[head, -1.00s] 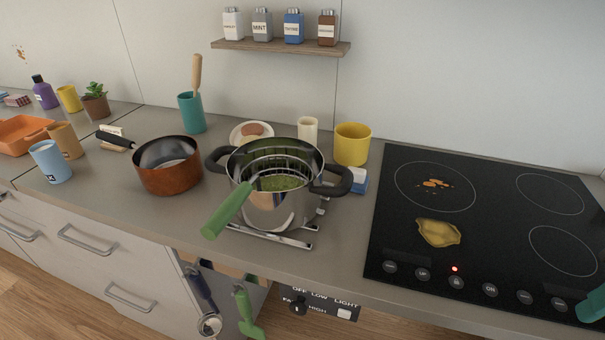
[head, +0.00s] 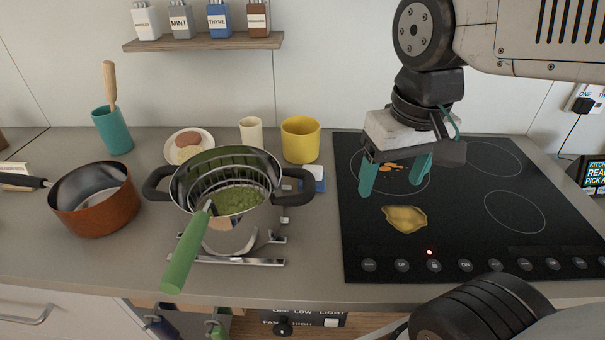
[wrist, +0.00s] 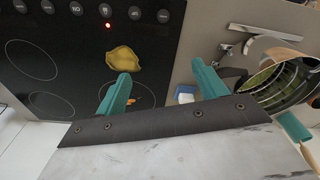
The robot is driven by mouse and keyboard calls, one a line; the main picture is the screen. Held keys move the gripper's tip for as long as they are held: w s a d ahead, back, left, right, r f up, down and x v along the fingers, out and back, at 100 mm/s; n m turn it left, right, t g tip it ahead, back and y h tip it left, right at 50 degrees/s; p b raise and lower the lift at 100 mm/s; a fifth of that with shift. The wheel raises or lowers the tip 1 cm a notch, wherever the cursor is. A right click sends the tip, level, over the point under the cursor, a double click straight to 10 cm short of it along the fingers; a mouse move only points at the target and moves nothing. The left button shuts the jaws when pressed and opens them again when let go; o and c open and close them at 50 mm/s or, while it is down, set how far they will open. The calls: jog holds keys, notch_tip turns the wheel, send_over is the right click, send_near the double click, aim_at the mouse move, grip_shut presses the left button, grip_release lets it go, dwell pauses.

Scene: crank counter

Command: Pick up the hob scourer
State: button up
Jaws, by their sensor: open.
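A small blue and white block (head: 314,178), which looks like the hob scourer, lies on the counter between the steel pot (head: 245,233) and the black hob (head: 370,255). The pot's handle partly covers it in the head view. It also shows in the wrist view (wrist: 185,94), near the right-hand finger. My gripper (head: 394,185) has two teal fingers, spread apart with nothing between them. It hangs above the left part of the hob, to the right of the block. In the wrist view my gripper (wrist: 161,74) points down over the hob's edge.
A green-handled strainer (head: 184,250) sits in the pot, its handle jutting forward. A yellow cup (head: 300,140) stands behind the block. A yellow patch (head: 405,219) and orange bits (head: 388,168) lie on the hob. A copper pan (head: 95,208) is at left; a shelf (head: 205,41) hangs above.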

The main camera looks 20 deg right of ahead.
jog(key=w+f+m, duration=0.2)
jog(key=w+m, duration=0.1)
jog(key=w, duration=1.2)
jog(key=m+g, duration=0.1)
jog(key=m, duration=0.1)
send_over(313, 165)
jog(key=f, duration=0.6)
jog(key=shift+s+d+f, duration=0.1)
jog(key=shift+s+f, duration=0.05)
jog(key=shift+s, duration=0.05)
jog(key=f, duration=0.7)
jog(key=shift+w+f, duration=0.25)
jog(key=shift+f, duration=0.1)
jog(key=shift+c, duration=0.3)
jog(key=c, duration=0.7)
